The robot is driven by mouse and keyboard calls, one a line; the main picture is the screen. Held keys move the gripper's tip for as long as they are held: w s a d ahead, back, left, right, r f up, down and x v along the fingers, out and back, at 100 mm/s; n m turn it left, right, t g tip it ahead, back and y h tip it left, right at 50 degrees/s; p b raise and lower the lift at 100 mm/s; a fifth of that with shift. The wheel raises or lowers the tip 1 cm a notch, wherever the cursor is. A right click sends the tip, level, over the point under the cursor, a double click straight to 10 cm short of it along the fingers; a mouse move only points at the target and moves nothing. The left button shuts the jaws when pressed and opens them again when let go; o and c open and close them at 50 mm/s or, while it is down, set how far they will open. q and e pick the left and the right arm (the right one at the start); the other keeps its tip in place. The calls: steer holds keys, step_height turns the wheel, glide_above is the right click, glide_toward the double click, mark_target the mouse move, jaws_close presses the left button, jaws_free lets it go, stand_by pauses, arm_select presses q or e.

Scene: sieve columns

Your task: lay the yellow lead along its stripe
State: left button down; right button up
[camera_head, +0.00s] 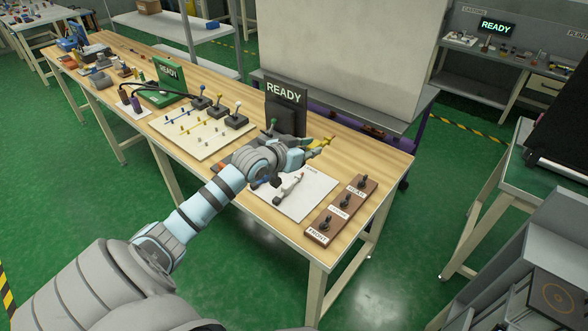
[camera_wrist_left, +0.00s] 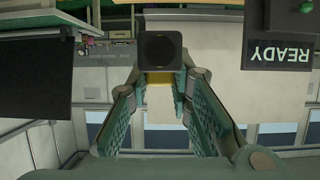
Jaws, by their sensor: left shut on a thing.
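My left gripper (camera_head: 309,153) is above the right part of the wooden table, in front of the lower edge of the READY screen. It is shut on a yellow piece (camera_head: 321,146), which sticks out past the fingertips. In the left wrist view, the yellow piece (camera_wrist_left: 159,78) shows between the two fingers, with a dark square block with a round face (camera_wrist_left: 160,51) just beyond it. I take the yellow piece for the yellow lead, but its full length does not show. My right gripper is not in view.
Several black lever boxes (camera_head: 236,119) stand along the board's back edge. A black READY screen (camera_head: 286,106) stands behind my gripper. A white sheet (camera_head: 309,204) with a small jointed figure and a brown switch block (camera_head: 342,209) lie to the right. A green READY unit (camera_head: 165,97) stands further left.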

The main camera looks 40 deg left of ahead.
mark_target(306, 205)
arm_select(q)
step_height(306, 205, down, 20)
steer(key=b, duration=0.8)
steer(key=shift+f, duration=0.1)
steer(key=shift+f, duration=0.1)
steer(key=c, duration=1.5)
jaws_free()
steer(key=shift+o, duration=0.2)
